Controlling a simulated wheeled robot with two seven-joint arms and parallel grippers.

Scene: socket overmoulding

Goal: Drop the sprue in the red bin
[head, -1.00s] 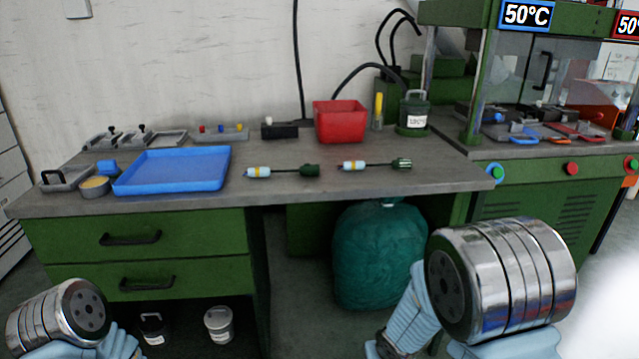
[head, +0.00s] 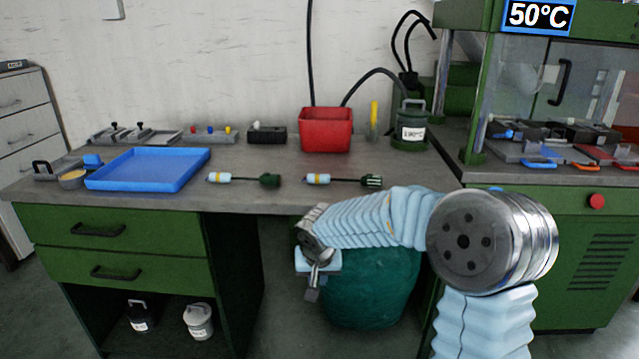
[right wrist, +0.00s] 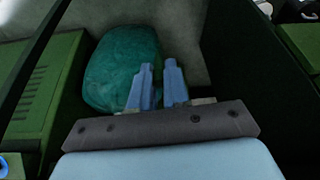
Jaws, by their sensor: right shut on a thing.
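The red bin (head: 326,131) is a small open box at the back of the grey bench in the head view. My right gripper (head: 312,285) is in front of the bench and below its top, nearer to me than the bin and lower. In the right wrist view its two light-blue fingers (right wrist: 158,80) are close together with a narrow gap. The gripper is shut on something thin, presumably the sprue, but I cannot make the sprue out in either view. My left gripper is not in view.
The grey bench's front edge (head: 270,207) lies between my right gripper and the bin. A blue tray (head: 150,170) is at left, a green canister (head: 410,130) right of the bin. A teal bag (head: 370,295) stands below.

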